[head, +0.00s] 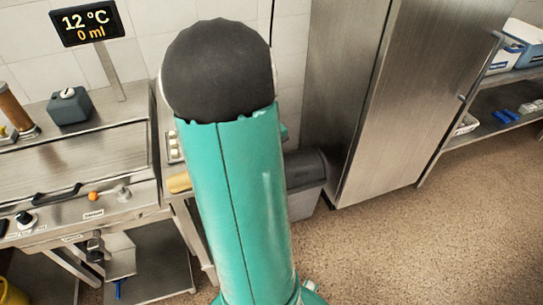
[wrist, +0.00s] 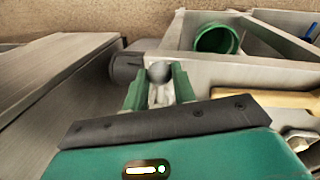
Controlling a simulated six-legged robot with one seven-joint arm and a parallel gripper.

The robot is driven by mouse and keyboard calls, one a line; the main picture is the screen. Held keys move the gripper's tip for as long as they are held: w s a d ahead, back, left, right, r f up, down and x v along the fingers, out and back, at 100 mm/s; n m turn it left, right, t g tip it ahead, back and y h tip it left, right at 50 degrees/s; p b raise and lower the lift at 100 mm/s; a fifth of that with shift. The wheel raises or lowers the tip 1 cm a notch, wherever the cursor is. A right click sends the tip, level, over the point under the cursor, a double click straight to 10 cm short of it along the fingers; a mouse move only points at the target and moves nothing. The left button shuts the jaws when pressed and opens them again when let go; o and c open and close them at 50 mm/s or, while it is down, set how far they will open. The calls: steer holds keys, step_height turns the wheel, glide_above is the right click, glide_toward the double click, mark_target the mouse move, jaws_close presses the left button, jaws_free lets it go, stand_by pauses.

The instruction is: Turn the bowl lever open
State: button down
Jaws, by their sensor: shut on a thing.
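In the wrist view, the two green fingers of my gripper (wrist: 159,88) are shut on a small pale part with a grey ball-shaped knob (wrist: 158,71) at its far end. I cannot tell for sure whether this is the bowl lever. In the head view my arm hides my gripper. There, the steel unit (head: 70,212) at left carries an orange knob (head: 93,196) on its front, a pale knob (head: 123,193) beside it and a black knob (head: 25,219) further left. No bowl can be made out clearly.
A display (head: 87,22) reads 12 °C and 0 ml. A steel cabinet (head: 375,100) stands at right, with a grey bin (head: 305,180) beside it. The wrist view shows a green round container (wrist: 215,40) in a steel frame. Speckled floor lies open at right.

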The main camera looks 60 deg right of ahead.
steer(key=c, duration=1.1)
jaws_free()
steer(key=shift+c, duration=0.2)
step_height(320, 180, up, 14)
steer(key=w+a, duration=0.1)
steer(key=a, duration=0.1)
steer(key=shift+w+f, duration=0.2)
steer(key=shift+w+a, duration=0.1)
steer(key=shift+a, duration=0.05)
